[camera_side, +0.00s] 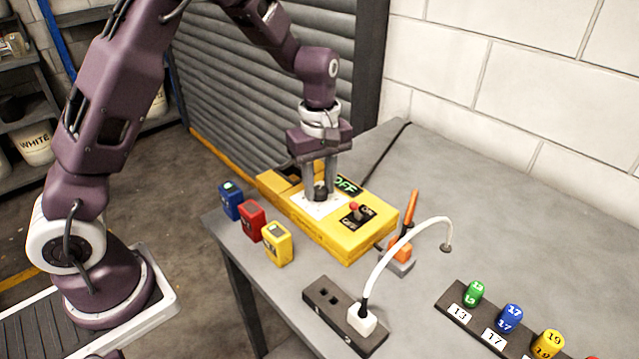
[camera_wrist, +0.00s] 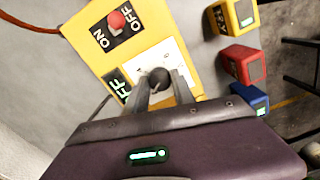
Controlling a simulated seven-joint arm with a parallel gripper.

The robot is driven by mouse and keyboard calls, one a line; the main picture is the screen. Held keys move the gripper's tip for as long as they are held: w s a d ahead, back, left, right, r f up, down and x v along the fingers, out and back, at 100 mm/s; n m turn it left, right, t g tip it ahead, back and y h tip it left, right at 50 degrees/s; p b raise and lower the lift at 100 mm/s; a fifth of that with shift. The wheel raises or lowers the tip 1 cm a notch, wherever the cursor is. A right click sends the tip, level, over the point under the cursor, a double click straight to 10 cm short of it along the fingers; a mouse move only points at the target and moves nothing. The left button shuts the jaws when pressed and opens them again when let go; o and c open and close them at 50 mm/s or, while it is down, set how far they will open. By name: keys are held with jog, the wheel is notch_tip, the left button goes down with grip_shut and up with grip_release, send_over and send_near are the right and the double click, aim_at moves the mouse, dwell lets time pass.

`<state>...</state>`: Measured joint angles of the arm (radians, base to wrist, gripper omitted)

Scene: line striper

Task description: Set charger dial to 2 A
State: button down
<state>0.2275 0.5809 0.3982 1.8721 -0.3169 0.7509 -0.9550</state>
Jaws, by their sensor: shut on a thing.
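The yellow charger (camera_side: 345,239) lies on the grey bench, with a black dial (camera_side: 320,192) on a white plate (camera_side: 318,207). My gripper (camera_side: 321,193) points down over the plate and is shut on the dial. In the wrist view the round dial (camera_wrist: 159,78) sits between my two fingertips (camera_wrist: 160,84). Dial markings are hidden or too small to read. A green display (camera_side: 348,185) on the charger reads OFF. A red toggle switch (camera_side: 355,208) stands on a black ON/OFF plate.
Blue (camera_side: 231,200), red (camera_side: 252,219) and yellow (camera_side: 278,243) battery packs stand left of the charger. A socket strip (camera_side: 327,297) with a white plug, an orange-handled tool (camera_side: 411,212) and a numbered rack (camera_side: 470,318) are nearby. The bench's back right is clear.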

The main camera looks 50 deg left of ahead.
aim_at(319, 190)
jog(key=shift+n, duration=1.6)
jog(key=c, duration=1.1)
grip_release()
jog(key=shift+o, duration=0.2)
jog(key=shift+r, duration=0.1)
notch_tip(319, 190, up, 6)
jog(key=shift+r, duration=0.5)
